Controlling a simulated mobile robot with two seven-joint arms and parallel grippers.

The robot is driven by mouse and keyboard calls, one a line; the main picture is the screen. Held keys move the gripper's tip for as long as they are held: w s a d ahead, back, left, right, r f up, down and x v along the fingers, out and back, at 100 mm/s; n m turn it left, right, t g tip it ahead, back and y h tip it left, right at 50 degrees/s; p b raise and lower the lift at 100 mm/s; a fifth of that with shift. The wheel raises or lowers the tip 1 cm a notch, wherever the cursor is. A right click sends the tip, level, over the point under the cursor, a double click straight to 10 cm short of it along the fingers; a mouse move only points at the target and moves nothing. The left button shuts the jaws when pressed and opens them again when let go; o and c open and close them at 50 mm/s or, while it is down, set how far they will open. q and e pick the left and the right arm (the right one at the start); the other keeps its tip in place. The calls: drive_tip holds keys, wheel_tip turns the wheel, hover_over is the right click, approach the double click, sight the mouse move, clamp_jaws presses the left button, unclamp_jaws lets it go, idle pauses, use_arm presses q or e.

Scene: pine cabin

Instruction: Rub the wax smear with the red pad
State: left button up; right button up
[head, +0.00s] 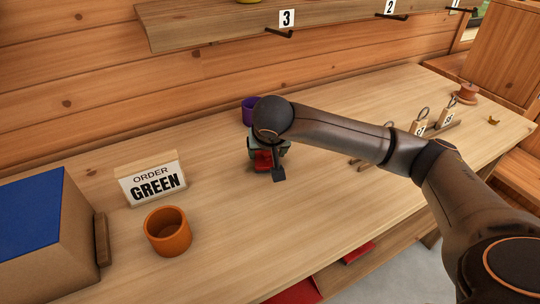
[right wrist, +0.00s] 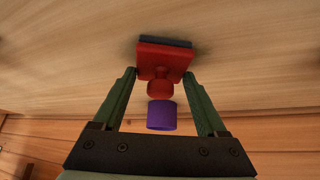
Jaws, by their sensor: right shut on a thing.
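The red pad (head: 263,160) is at the middle of the wooden table, below the end of my right arm. In the right wrist view the red pad (right wrist: 163,57) has a round knob and a dark face turned to the tabletop. My right gripper (right wrist: 160,75) is shut on the red pad, one finger on each side; the gripper also shows in the head view (head: 270,165). The pad is at or close above the table; I cannot tell if it touches. I see no wax smear; the pad or arm may hide it. My left gripper is not in view.
A purple cup (head: 249,111) stands just behind the gripper. An orange cup (head: 168,232) and an "ORDER GREEN" sign (head: 153,181) stand to the left, beside a blue-topped box (head: 70,245). Numbered tags (head: 419,124) stand at the right. The table between orange cup and pad is clear.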

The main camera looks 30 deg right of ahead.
drive_tip(key=shift+w+d+b, duration=0.15)
drive_tip(key=shift+w+b, duration=0.2)
drive_tip(key=shift+w, duration=1.5)
drive_tip(key=shift+d, duration=0.85)
drive_tip(key=shift+s+a+f, duration=0.1)
drive_tip(key=shift+s+a, duration=0.05)
drive_tip(key=shift+s, duration=2.25)
drive_tip(key=shift+s+a, duration=0.1)
drive_tip(key=shift+s, duration=1.55)
drive_tip(key=shift+r+p, duration=1.65)
drive_tip(key=shift+r, duration=1.55)
